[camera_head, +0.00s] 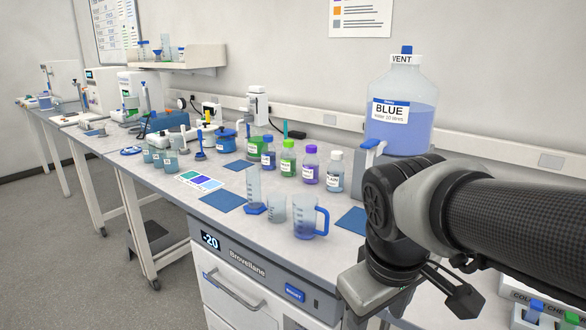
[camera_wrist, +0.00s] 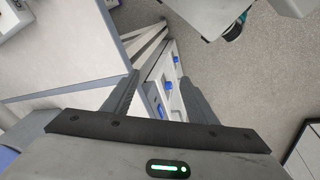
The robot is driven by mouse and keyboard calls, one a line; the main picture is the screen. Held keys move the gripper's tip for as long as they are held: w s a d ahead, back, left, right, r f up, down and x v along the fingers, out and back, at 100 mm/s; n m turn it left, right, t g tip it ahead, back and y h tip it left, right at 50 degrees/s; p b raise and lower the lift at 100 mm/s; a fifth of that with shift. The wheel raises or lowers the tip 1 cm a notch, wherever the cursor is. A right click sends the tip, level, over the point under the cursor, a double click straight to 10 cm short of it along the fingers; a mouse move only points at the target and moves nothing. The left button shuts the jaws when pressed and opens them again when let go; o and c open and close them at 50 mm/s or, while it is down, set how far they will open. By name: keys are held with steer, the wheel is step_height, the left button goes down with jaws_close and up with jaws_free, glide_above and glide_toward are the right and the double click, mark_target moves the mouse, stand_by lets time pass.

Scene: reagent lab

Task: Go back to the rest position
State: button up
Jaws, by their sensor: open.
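My gripper (camera_wrist: 158,88) shows in the wrist view with its two dark fingers apart and nothing between them. Beyond the fingers are the bench's side, drawer fronts with blue parts, and the grey floor. In the head view my arm comes in from the right and bends down at the bench's front edge. My fingers cannot be made out clearly there.
The bench (camera_head: 222,178) holds a large BLUE vent bottle (camera_head: 408,122) behind my arm, several capped bottles, a blue-handled jug (camera_head: 308,222), a beaker (camera_head: 277,208) and a measuring cylinder (camera_head: 254,190). A drawer unit (camera_head: 232,279) stands below. Floor (camera_head: 80,225) is open at left.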

step_height(320, 180, up, 25)
steer(key=s+d+m+t+y+p, duration=0.1)
steer(key=m+p, duration=0.4)
steer(key=p, duration=1.7)
steer(key=shift+s+r+t, duration=0.15)
steer(key=shift+s+t, duration=0.65)
steer(key=shift+s, duration=0.05)
steer(key=shift+d, duration=0.1)
